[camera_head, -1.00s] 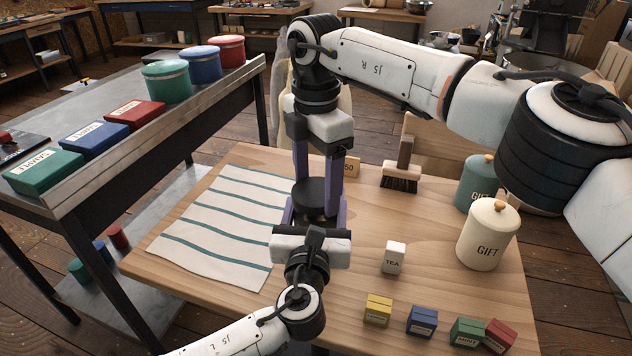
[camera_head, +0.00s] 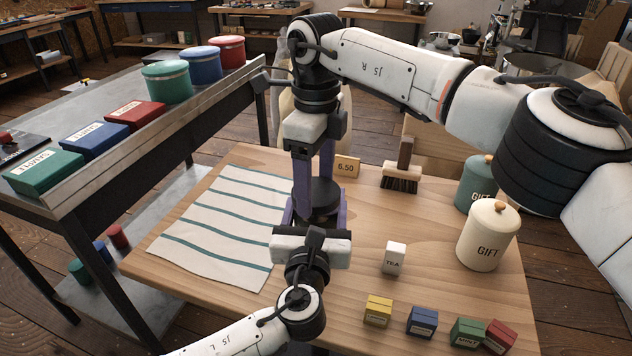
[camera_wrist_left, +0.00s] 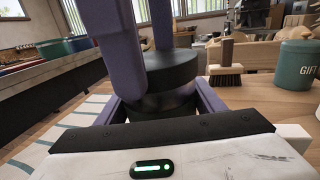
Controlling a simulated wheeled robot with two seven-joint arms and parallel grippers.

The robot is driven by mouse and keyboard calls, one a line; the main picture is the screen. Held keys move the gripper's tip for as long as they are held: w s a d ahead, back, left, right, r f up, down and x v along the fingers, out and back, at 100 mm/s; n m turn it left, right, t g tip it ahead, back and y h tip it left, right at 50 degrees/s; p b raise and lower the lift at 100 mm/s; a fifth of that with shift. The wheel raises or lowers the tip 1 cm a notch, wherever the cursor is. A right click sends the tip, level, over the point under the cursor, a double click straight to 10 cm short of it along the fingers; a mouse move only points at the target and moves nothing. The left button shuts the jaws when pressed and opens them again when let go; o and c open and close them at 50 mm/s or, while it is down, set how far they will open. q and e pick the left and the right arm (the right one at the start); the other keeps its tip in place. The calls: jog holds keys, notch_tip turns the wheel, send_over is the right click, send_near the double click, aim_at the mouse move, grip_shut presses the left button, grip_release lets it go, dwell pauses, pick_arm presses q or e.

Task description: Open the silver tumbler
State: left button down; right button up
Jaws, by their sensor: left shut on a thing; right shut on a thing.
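The tumbler (camera_wrist_left: 160,104) stands on the wooden table, mostly hidden by my grippers; what shows of its body looks dark grey rather than bright silver. Its black round lid (camera_head: 323,192) sits on top, and it also shows in the left wrist view (camera_wrist_left: 172,70). My right gripper (camera_head: 322,186) reaches straight down from above and is shut on the lid, one purple finger on each side. My left gripper (camera_head: 316,216) comes from the front, low down, and is shut around the body. I cannot tell whether the lid is loose.
A striped cloth (camera_head: 226,228) lies left of the tumbler. A price card (camera_head: 346,167) and a brush (camera_head: 401,178) stand behind. A white tea box (camera_head: 394,258), a cream gift canister (camera_head: 487,236), a teal canister (camera_head: 475,184) and several small boxes occupy the right side.

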aim_at(316, 191)
jog(key=n, duration=0.4)
jog(key=shift+n, duration=0.3)
jog(key=n, duration=0.5)
jog(key=shift+s, duration=0.1)
jog(key=shift+r, duration=0.2)
jog(key=shift+r, duration=0.95)
jog(key=shift+r, duration=2)
pick_arm(q)
jog(key=shift+c, duration=2)
grip_release()
